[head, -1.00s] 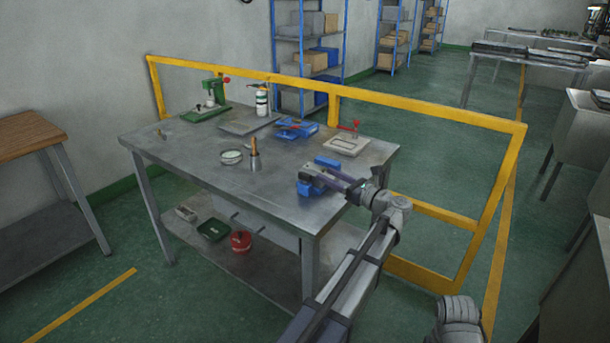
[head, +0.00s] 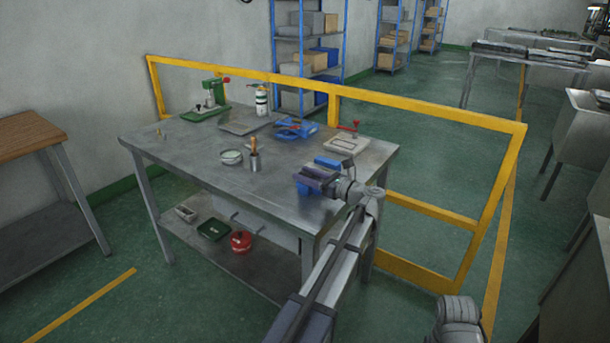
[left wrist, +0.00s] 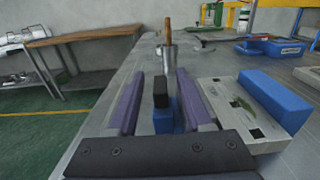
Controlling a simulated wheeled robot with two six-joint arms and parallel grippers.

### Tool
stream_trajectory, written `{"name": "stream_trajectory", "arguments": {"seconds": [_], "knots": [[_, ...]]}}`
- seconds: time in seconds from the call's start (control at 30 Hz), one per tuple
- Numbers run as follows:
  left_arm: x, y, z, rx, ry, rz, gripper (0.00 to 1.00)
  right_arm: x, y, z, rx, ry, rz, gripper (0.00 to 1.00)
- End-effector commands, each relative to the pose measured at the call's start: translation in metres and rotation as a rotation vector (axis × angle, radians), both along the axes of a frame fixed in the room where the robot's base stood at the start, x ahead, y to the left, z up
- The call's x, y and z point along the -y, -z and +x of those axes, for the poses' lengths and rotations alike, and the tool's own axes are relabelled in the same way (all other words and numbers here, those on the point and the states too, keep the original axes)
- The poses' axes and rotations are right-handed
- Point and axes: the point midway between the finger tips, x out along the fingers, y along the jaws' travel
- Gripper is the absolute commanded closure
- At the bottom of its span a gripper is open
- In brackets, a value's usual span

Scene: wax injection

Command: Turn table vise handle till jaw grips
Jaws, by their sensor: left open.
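The table vise (head: 327,162) sits at the near right corner of the metal worktable, with blue parts showing. My left gripper (head: 314,176) is at it, reaching in from the front and partly hiding it. In the left wrist view, the gripper's purple fingers (left wrist: 159,80) are apart. A black block (left wrist: 161,92) with a blue piece (left wrist: 164,121) below stands between them; contact with the fingers cannot be told. The vise's pale body and blue block (left wrist: 277,100) lie right of the fingers. The handle cannot be clearly made out. My right gripper is out of view.
The worktable (head: 195,155) also holds a wooden-handled tool in a metal cup (head: 254,157), a round dish (head: 231,157), a blue tray (head: 297,129), a spray bottle (head: 262,101) and a green press (head: 210,104). A yellow rail (head: 430,114) runs behind.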

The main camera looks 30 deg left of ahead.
Motion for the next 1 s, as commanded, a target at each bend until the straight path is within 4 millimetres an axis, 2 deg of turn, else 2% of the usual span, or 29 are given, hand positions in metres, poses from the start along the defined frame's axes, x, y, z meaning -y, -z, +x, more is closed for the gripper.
{"name": "stream_trajectory", "arguments": {"seconds": [0.33,0.77,1.0], "knots": [[-0.0032,0.0000,0.0004,0.000,0.001,0.000,0.51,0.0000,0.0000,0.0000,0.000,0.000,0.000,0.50],[-0.0029,0.0000,0.0004,0.000,0.001,0.000,0.99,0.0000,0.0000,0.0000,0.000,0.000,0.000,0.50],[-0.0029,0.0000,0.0004,0.000,0.001,0.000,1.00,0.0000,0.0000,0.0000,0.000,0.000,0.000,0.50]]}}
